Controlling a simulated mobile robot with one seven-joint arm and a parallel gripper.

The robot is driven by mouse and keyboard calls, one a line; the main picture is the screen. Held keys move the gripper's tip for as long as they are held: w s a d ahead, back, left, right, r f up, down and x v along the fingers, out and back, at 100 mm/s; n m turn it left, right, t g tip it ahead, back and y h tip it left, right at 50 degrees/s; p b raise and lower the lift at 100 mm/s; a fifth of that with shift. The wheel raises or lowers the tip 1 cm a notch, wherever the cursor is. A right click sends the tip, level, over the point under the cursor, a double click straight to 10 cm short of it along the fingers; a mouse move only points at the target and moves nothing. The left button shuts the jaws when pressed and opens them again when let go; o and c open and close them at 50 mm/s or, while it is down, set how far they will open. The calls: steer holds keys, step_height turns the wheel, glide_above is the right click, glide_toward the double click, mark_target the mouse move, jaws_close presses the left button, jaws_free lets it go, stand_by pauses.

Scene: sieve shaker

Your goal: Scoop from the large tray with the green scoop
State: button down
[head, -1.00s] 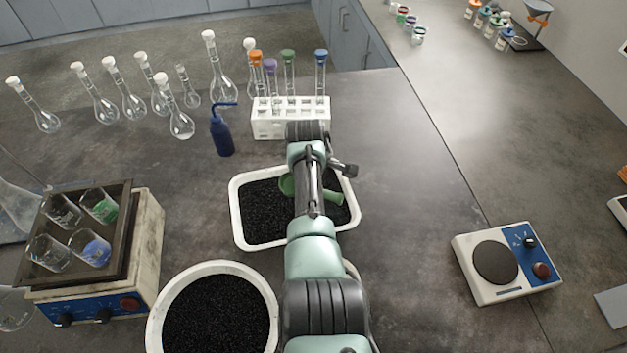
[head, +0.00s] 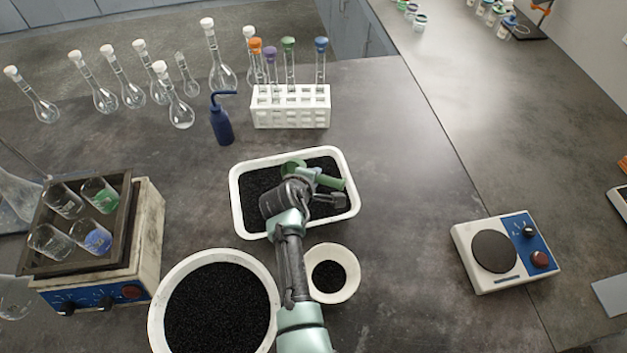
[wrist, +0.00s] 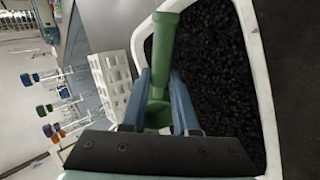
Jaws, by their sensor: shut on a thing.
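The large tray (head: 236,205) is a white rectangular tray holding black granules, in the middle of the head view. It also shows in the wrist view (wrist: 258,70). My gripper (head: 312,180) is over the tray, shut on the green scoop (head: 330,181). In the wrist view the scoop's green handle (wrist: 166,45) lies between the two blue fingers of my gripper (wrist: 165,92). The scoop's bowl is mostly hidden, so I cannot tell if it holds granules or touches them.
A round white tub of black granules (head: 272,296) and a small white bowl (head: 350,268) stand nearer than the tray. A white tube rack (head: 290,115) and a blue wash bottle (head: 221,125) stand behind it. A shaker with beakers (head: 142,245) is left, a hotplate (head: 500,255) right.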

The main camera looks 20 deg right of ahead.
steer(key=shift+w+f+t+h+b, duration=0.15)
steer(key=shift+f+t+h+b, duration=0.6)
steer(key=shift+b, duration=1.75)
steer(key=t+h+b, duration=0.1)
steer(key=b, duration=0.4)
steer(key=f+t+h+b, duration=0.1)
steer(key=b, duration=0.4)
steer(key=shift+w+d+f, duration=0.15)
steer(key=shift+d+f, duration=0.05)
steer(key=shift+f, duration=0.1)
steer(key=shift+f+b, duration=0.1)
steer(key=shift+b, duration=0.2)
